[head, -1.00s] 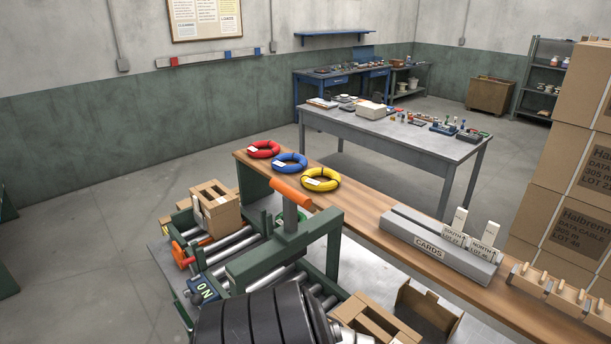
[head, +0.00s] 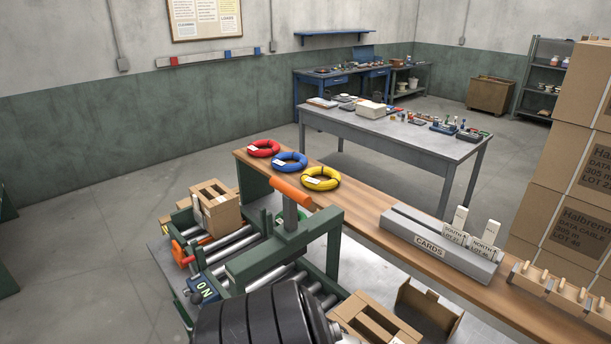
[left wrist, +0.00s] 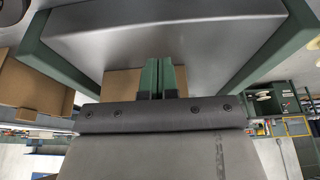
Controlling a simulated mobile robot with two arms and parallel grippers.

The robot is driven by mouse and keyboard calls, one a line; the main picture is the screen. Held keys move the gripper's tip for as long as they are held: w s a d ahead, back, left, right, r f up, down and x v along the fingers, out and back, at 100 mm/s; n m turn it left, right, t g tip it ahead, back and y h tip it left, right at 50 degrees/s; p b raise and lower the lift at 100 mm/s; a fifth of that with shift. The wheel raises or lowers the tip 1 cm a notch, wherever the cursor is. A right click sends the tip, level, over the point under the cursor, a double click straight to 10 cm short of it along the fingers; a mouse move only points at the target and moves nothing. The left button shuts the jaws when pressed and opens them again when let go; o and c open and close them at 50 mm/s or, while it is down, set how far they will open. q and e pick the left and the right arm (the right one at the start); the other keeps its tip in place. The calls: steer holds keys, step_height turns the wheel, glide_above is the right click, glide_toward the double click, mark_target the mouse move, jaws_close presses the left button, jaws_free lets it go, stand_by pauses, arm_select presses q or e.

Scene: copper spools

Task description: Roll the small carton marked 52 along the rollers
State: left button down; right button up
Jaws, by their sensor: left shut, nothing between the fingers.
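An open-topped brown carton (head: 222,214) stands at the far left end of the roller conveyor (head: 236,240). Another brown carton (head: 372,318) stands at the near right end, partly cut off by the frame edge. I cannot read a 52 on either. In the left wrist view, my left gripper (left wrist: 160,66) is shut and empty, its two fingers side by side. A brown carton face (left wrist: 122,82) shows just behind the fingers; I cannot tell whether they touch it. My right gripper is in neither view.
A green press frame with an orange handle (head: 292,188) spans the rollers. An open brown box (head: 432,312) lies at the right. The wooden bench (head: 370,222) behind holds red, blue and yellow coils and a grey card holder (head: 440,248).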

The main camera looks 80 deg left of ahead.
mark_target(365, 328)
arm_select(q)
steer(key=shift+s+a+f+p, duration=0.1)
steer(key=shift+s+a, duration=1.65)
steer(key=shift+a, duration=1.45)
steer(key=shift+s+a+r+p, duration=0.1)
steer(key=shift+s+a, duration=1.7)
steer(key=shift+a, duration=1.45)
steer(key=shift+s+a+f+p, duration=0.1)
steer(key=shift+s+a, duration=1.65)
steer(key=shift+a, duration=1.45)
steer(key=shift+w+d, duration=0.35)
steer(key=shift+d, duration=0.25)
steer(key=shift+w+d, duration=0.3)
steer(key=shift+d, duration=0.25)
steer(key=v, duration=0.8)
steer(key=s+a+v, duration=0.1)
steer(key=v, duration=0.4)
steer(key=shift+w+a+r, duration=0.1)
steer(key=shift+r, duration=0.3)
